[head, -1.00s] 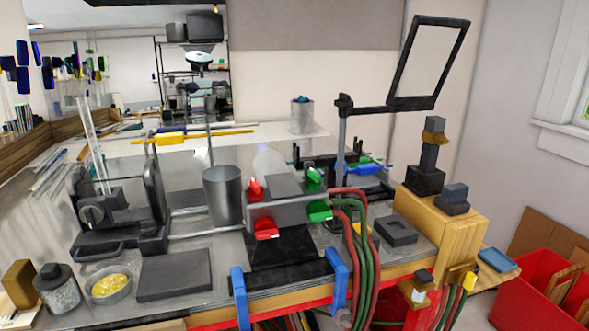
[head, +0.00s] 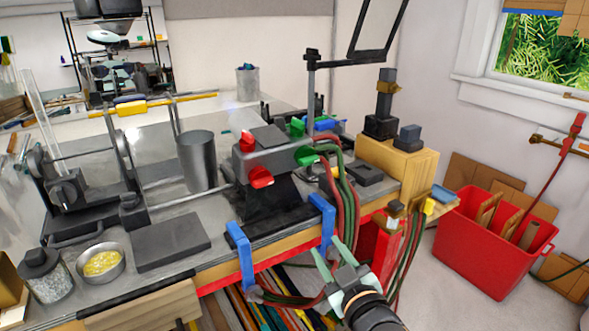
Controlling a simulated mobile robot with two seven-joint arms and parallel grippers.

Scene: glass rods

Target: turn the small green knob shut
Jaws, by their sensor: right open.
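The torch head (head: 275,158) is a grey block on a black stand at the front of the bench. It has two green knobs on its right side. The upper green knob (head: 297,127) looks smaller; the lower green knob (head: 304,156) sits nearer the front, by the hoses. How far either is turned cannot be told. My right gripper (head: 335,252) is open and empty, low in front of the bench edge, below and apart from the knobs. My left gripper is not in view.
Two red knobs, the lower red knob (head: 261,177) in front, are on the torch's left. Red and green hoses (head: 345,190) hang down right of the knobs. Blue clamps (head: 241,255) grip the bench edge. A red bin (head: 480,250) stands on the floor at right.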

